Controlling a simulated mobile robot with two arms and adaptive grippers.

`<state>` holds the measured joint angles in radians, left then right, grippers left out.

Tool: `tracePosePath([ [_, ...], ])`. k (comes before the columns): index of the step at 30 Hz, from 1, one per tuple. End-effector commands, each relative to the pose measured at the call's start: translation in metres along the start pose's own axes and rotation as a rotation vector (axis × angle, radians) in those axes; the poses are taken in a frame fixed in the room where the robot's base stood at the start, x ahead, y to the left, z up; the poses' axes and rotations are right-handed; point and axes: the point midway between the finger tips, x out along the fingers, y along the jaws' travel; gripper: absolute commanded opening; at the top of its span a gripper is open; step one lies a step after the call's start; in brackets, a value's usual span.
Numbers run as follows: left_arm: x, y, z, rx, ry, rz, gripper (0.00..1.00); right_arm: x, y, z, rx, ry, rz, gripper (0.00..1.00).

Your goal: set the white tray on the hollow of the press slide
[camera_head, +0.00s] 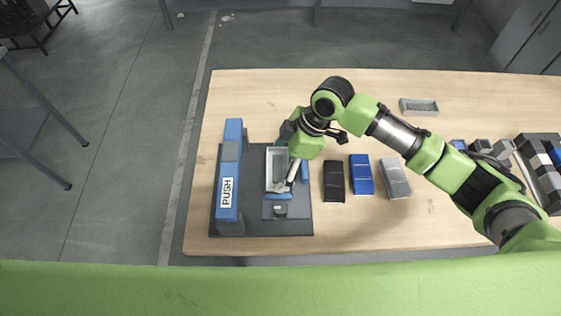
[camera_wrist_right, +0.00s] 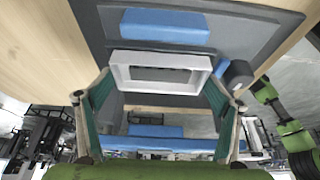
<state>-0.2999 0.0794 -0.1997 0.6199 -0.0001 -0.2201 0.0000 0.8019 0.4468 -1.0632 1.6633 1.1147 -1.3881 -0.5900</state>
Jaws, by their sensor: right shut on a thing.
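The white tray (camera_head: 269,180), a shallow rectangular frame shape, is level over the press slide (camera_head: 294,212), on the grey press base at the left of the table. My right gripper (camera_head: 287,168) comes in from the right and is shut on the tray. In the right wrist view the white tray (camera_wrist_right: 160,86) lies between the teal pads of my right gripper (camera_wrist_right: 160,92). The hollow is hidden under the tray. I cannot tell whether the tray touches the slide. My left gripper is not in view.
A blue bar marked PUSH (camera_head: 228,192) stands left of the tray. Black (camera_head: 334,181), blue (camera_head: 361,174) and grey (camera_head: 395,178) blocks lie to the right. A divided bin (camera_head: 540,175) is at the far right.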

Motion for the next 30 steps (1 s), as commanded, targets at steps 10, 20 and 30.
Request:
tracePosePath([
  [10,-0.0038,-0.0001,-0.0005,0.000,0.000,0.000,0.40,0.0040,0.0006,0.0013,-0.001,0.001,0.001,0.62],
  [20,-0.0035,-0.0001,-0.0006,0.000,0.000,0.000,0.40,0.0043,0.0004,0.0015,-0.001,0.001,0.001,0.94],
  [30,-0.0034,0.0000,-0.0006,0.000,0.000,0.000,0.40,0.0044,0.0003,0.0017,0.000,0.000,0.000,1.00],
])
